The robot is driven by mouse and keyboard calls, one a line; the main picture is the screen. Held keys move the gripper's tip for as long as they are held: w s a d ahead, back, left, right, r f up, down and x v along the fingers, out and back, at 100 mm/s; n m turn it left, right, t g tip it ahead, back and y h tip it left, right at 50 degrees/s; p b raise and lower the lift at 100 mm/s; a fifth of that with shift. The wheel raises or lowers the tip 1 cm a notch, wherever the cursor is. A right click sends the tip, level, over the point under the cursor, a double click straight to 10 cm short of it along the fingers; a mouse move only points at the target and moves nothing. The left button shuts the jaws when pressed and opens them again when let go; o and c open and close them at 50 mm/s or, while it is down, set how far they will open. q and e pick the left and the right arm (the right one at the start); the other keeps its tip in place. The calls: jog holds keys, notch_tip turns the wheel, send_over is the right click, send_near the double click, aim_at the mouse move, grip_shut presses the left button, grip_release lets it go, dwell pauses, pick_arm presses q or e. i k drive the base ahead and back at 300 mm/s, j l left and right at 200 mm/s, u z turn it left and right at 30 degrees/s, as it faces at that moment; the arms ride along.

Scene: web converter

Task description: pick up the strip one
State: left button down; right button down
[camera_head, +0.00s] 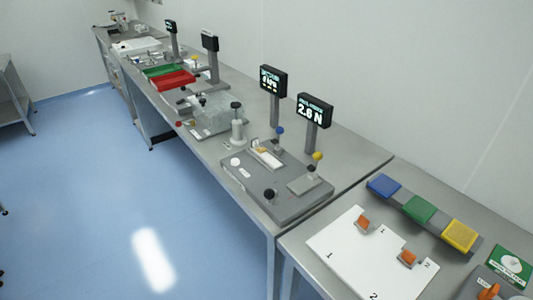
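A white board (345,262) lies on the near right table, with printed numbers 1 and 2. Two small orange pieces stand on or at it: one (363,222) near an upper 1, the other (407,258) near an upper 2. I cannot tell which thing is strip one. A narrow pale strip-like piece (268,158) lies on the grey test fixture (255,190) on the long bench. Neither of my grippers is in view.
Blue (384,185), green (419,209) and yellow (460,235) pads sit on a grey rail behind the board. One display (314,110) reads 2.6 N. Red (174,81) and green trays stand farther along the bench. The blue floor (110,210) is open at left.

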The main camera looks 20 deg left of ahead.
aim_at(268, 159)
jog(key=k+j+u, duration=0.1)
jog(key=k+j, duration=0.3)
jog(key=k+j+u, duration=0.15)
jog(key=k+j, duration=0.25)
jog(key=j, duration=0.2)
jog(key=i+j+z, duration=0.15)
jog(key=z, duration=0.2)
jog(key=i+j+z, duration=0.2)
jog(key=z, duration=0.2)
jog(key=i+j+z, duration=0.1)
jog(key=j+z, duration=0.25)
jog(key=i+j+z, duration=0.1)
jog(key=j, duration=0.45)
jog(key=i+j+z, duration=0.1)
jog(key=i+j, duration=0.15)
jog(key=j, duration=0.25)
jog(key=i+j+z, duration=0.15)
jog(key=j, duration=0.4)
jog(key=i+j+z, duration=0.1)
jog(key=j, duration=0.5)
jog(key=i+j+z, duration=0.1)
jog(key=j, duration=0.45)
